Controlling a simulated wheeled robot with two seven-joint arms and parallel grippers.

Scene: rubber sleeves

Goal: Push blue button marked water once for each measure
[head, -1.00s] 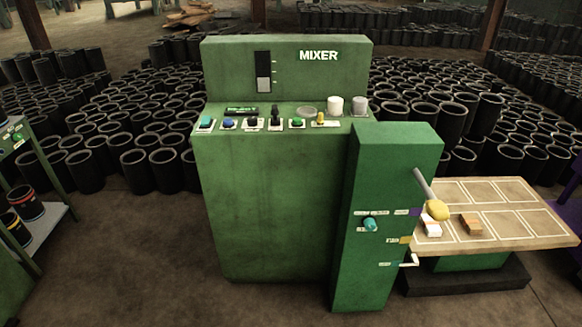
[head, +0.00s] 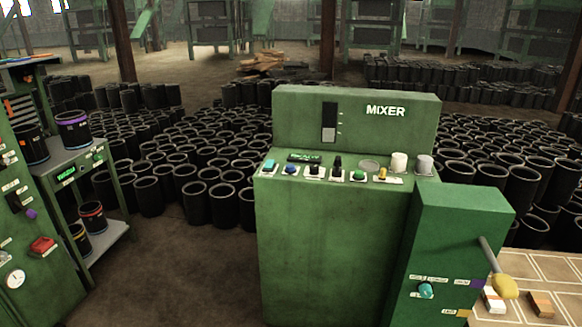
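The green mixer (head: 330,230) stands in the middle of the head view, with a row of controls along its sloped top panel. The blue button (head: 291,169) is second from the left in that row, between a teal button (head: 268,165) and a black knob (head: 315,171). Its label is too small to read. A small display with green characters (head: 304,157) sits behind the buttons. A dark gauge window with a light lower part (head: 329,122) is on the upright back panel beside the word MIXER. Neither of my grippers is in view.
A green cabinet (head: 462,240) with a yellow-knobbed lever (head: 504,286) adjoins the mixer's right side, beside a wooden table (head: 545,268). At left are a shelf cart with cans (head: 75,130) and a green panel with a red control (head: 43,244). Black sleeves crowd behind. Floor at front left is clear.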

